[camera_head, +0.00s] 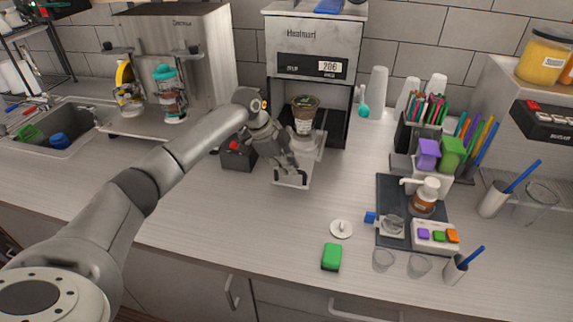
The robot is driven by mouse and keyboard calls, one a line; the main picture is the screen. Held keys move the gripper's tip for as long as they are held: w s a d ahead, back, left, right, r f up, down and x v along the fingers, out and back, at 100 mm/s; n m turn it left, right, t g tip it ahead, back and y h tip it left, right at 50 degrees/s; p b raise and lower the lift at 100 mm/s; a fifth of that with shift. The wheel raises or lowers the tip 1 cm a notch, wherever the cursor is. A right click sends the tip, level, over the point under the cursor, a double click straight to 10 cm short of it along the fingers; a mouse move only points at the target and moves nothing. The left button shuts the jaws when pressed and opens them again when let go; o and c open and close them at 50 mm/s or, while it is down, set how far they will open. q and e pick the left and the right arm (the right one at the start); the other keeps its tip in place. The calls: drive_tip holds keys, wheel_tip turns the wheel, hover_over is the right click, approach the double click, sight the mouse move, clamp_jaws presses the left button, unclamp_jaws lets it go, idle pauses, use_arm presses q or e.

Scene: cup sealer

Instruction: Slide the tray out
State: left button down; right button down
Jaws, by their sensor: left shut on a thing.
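The cup sealer (318,38) stands against the back wall, with a display reading "206". Its light grey tray (308,160) extends out of the open bay toward the front. A cup with a dark lid (304,116) stands upright in the tray. My left gripper (288,172) is at the front left of the tray, shut on the tray's front handle part. The fingers hide part of the handle. My right gripper is not in view.
A dark box with a red button (237,152) stands left of the gripper. A white disc (341,229) and a green sponge (331,257) lie in front. A dark mat (385,193) with a pump bottle (424,196) is to the right. The counter directly before the tray is clear.

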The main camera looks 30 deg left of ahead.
use_arm(q)
drive_tip(key=shift+w+r, duration=0.1)
drive_tip(key=shift+w, duration=0.05)
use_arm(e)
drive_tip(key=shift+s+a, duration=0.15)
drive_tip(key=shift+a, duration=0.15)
use_arm(q)
drive_tip(key=c, duration=1.5)
unclamp_jaws()
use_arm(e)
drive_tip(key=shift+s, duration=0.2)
use_arm(q)
drive_tip(key=v, duration=1.2)
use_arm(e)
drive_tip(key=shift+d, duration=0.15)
